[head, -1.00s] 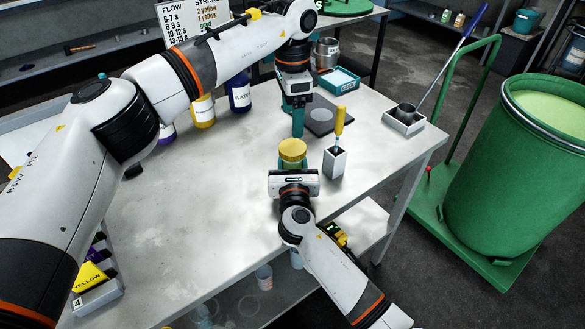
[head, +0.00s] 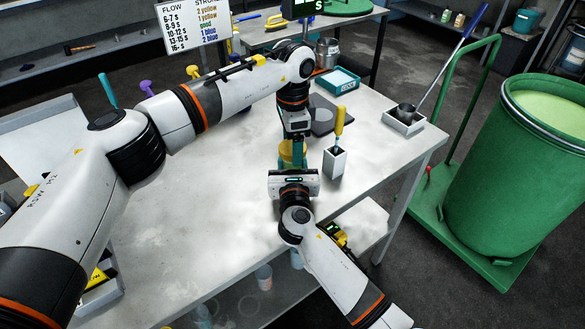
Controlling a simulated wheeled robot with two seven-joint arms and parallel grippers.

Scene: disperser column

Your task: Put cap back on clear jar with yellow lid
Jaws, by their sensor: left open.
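The yellow lid (head: 286,154) sits at jar-top height just beyond my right gripper, partly covered by my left gripper's fingers. The clear jar is almost wholly hidden behind my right gripper, so I cannot tell how the lid is seated on it. My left gripper (head: 298,152) is open, pointing down at the lid with its teal fingers beside or around it; contact cannot be made out. My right gripper (head: 293,170) is level at the jar's near side; its fingers are hidden behind its own body, so its grip does not show.
A white holder (head: 334,163) with a yellow-handled tool (head: 339,122) stands close on the right. A dark plate (head: 322,115) lies behind it, and a cup in a white tray (head: 404,122) is further right.

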